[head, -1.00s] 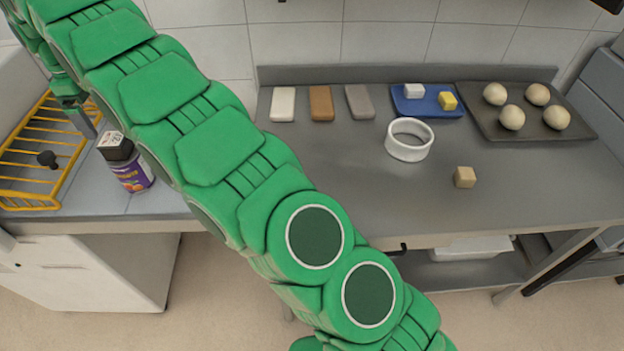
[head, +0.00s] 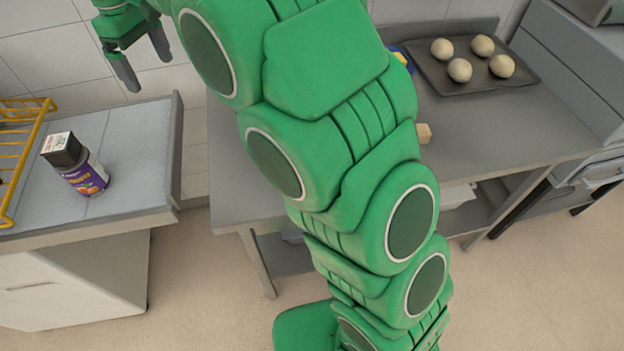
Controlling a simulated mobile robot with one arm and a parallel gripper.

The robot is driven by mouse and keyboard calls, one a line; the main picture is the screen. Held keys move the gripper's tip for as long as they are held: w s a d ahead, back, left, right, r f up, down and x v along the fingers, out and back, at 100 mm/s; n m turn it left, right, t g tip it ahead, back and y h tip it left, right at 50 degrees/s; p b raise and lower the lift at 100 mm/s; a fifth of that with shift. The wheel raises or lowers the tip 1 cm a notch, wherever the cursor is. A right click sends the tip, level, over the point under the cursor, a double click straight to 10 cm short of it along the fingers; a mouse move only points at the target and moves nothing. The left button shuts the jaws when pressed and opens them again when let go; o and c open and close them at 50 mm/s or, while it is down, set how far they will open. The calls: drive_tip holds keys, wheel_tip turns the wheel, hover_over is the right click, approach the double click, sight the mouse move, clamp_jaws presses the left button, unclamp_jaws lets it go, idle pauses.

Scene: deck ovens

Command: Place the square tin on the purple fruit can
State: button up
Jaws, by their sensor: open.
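The purple fruit can (head: 86,180) stands on the left counter, its label showing fruit. The square tin (head: 63,150), dark with a white printed top, sits on the can's upper end. The two touch, and the tin appears roughly level with the can. My gripper (head: 146,64) is at the top left of the head view, above and to the right of the tin. Its two dark fingers are apart, with nothing between them. It is clear of both tin and can.
A yellow wire rack (head: 22,150) stands left of the can. The left counter (head: 135,185) is bare right of it. My arm hides much of the right table, where a dark tray (head: 432,74) of dough balls and a small beige cube (head: 424,133) show.

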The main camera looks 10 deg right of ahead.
drive_tip(key=s+d+m, duration=0.3)
drive_tip(key=s+d, duration=0.3)
drive_tip(key=d, duration=0.4)
drive_tip(key=s+d+m, duration=0.3)
drive_tip(key=s+d, duration=0.3)
drive_tip(key=d, duration=0.5)
drive_tip(key=s+d+f+m, duration=0.3)
drive_tip(key=s+d, duration=0.3)
drive_tip(key=s, duration=0.5)
drive_tip(key=s+d+f+m+g, duration=0.1)
drive_tip(key=s+d+f, duration=0.4)
drive_tip(key=s, duration=0.6)
drive_tip(key=shift+s+d+f+m, duration=0.2)
drive_tip(key=shift+d+f+m, duration=0.15)
drive_tip(key=shift+m, duration=0.55)
